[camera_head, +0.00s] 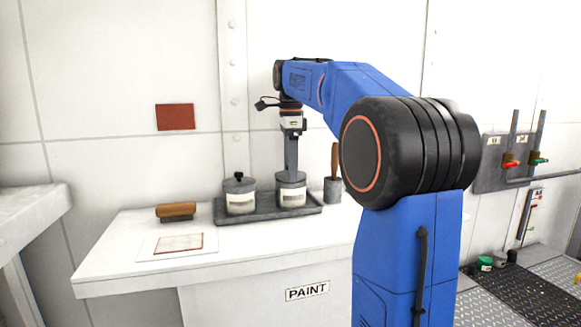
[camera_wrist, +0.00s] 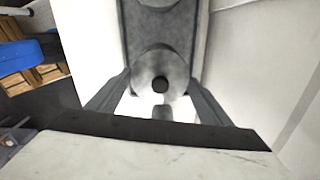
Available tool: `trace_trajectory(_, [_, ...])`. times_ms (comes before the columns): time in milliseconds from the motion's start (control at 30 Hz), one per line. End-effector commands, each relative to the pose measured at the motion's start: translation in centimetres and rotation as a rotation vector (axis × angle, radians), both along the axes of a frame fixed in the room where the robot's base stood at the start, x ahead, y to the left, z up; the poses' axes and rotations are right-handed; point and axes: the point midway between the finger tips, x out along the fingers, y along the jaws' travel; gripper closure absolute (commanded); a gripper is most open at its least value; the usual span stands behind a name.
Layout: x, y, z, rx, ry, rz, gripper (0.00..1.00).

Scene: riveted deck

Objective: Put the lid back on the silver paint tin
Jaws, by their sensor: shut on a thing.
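Two silver-grey paint tins with white labels stand on a dark tray (camera_head: 262,215). The right tin (camera_head: 291,197) is directly below my gripper (camera_head: 291,172). In the wrist view my gripper's fingers (camera_wrist: 160,85) are shut on a round grey lid with a dark central knob (camera_wrist: 160,68), one finger on each side. The lid appears level, at the top of the right tin; I cannot tell whether it is fully seated. The left tin (camera_head: 240,203) has a lid with a black knob on top.
The tray sits on a white bench (camera_head: 130,250) marked PAINT. A wooden-handled brush pot (camera_head: 333,188) stands right of the tray. A brown-topped block (camera_head: 177,211) and a framed sheet (camera_head: 178,244) lie at the left. The bench front is mostly clear.

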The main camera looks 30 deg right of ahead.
Motion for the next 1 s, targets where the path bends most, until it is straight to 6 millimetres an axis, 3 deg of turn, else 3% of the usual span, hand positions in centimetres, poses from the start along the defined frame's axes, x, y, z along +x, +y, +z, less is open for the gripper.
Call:
trace_trajectory(400, [0.0,0.0,-0.03,0.0,0.0,0.0,0.48])
trace_trajectory(433, [0.0,0.0,-0.03,0.0,0.0,0.0,0.22])
trace_trajectory(500, [0.0,0.0,-0.03,0.0,0.0,0.0,0.05])
trace_trajectory(1000, [0.01,0.0,0.02,0.0,0.0,0.0,0.0])
